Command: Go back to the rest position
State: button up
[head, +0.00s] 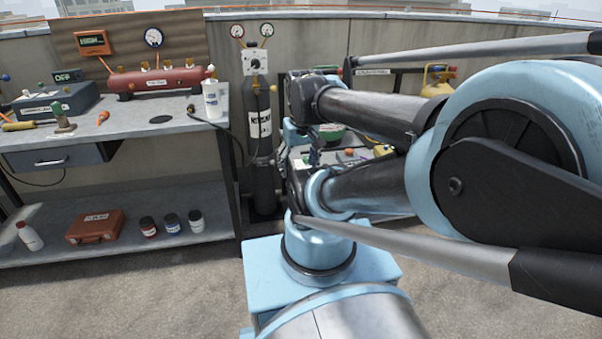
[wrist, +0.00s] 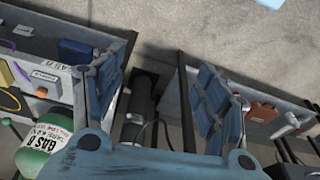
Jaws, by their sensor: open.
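My light blue arm (head: 345,190) is folded over the right half of the head view. My gripper (wrist: 160,92) shows in the wrist view with its two blue fingers wide apart. Nothing is between the fingers. In the head view it is mostly hidden by my own arm links, in front of the gap between the two benches.
The left workbench (head: 140,132) holds a red tank (head: 160,80), a white bottle (head: 212,100) and tools. Its lower shelf (head: 110,238) has a red case (head: 95,226) and several jars. A dark gas cylinder (head: 260,140) stands beside it. A green tank (wrist: 42,150) is near the gripper.

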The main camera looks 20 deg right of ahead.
jog(key=shift+s+d+f+m, duration=0.2)
jog(key=shift+s+f, duration=0.25)
jog(key=shift+f, duration=0.1)
jog(key=shift+s+d+f+m, duration=0.2)
jog(key=shift+s+f, duration=0.2)
jog(key=shift+f, duration=0.15)
dwell(0.6)
